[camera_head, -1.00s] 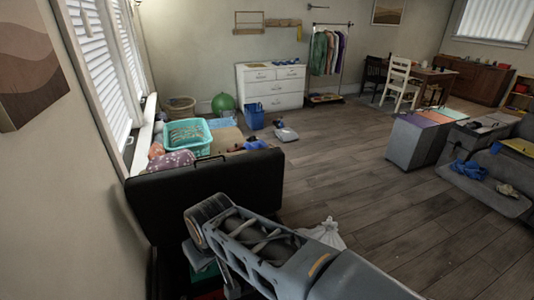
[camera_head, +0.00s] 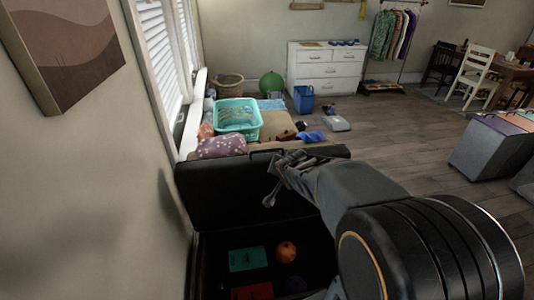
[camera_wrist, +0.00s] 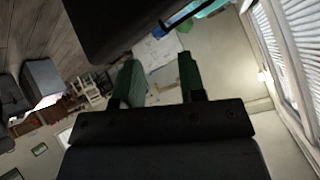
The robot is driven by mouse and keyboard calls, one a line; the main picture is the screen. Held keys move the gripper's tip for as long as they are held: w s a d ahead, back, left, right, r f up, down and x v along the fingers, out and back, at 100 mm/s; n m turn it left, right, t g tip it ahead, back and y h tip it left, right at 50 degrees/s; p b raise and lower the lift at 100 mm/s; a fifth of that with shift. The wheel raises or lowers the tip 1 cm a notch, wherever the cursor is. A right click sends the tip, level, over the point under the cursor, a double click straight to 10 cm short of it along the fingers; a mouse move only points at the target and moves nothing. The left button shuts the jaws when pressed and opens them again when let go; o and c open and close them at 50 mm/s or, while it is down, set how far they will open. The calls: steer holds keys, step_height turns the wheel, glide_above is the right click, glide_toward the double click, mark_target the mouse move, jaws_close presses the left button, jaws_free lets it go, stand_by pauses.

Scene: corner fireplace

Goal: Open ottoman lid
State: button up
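The black ottoman (camera_head: 206,268) stands against the left wall, its interior exposed. Its black lid (camera_head: 225,192) is raised, standing roughly upright, with a dark handle (camera_head: 262,151) on its top edge. My gripper (camera_head: 279,181) is in front of the lid's right part, just below the handle. Whether it touches the lid is unclear. In the wrist view, my gripper (camera_wrist: 160,80) has its two green-padded fingers apart with nothing between them. The lid (camera_wrist: 115,22) shows there as a dark panel beyond the fingers. My arm hides the ottoman's right side.
Inside the ottoman are a green box (camera_head: 248,259), an orange ball (camera_head: 286,251) and a red item (camera_head: 252,292). Behind the lid are a turquoise basket (camera_head: 238,118) and a spotted cushion (camera_head: 222,146). The wooden floor (camera_head: 400,140) is open to the right.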

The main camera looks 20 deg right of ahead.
steer(key=w+d+f+m+t, duration=0.3)
steer(key=w+d+m, duration=0.1)
steer(key=w+d, duration=0.15)
steer(key=m+t+y+b, duration=0.2)
steer(key=m+t+y, duration=0.2)
steer(key=y, duration=0.2)
glide_toward(268, 151)
steer(key=x, duration=1)
steer(key=shift+s+a, duration=0.1)
steer(key=shift+c, duration=0.4)
jaws_close()
steer(key=shift+s+f, duration=0.1)
steer(key=shift+f, duration=0.05)
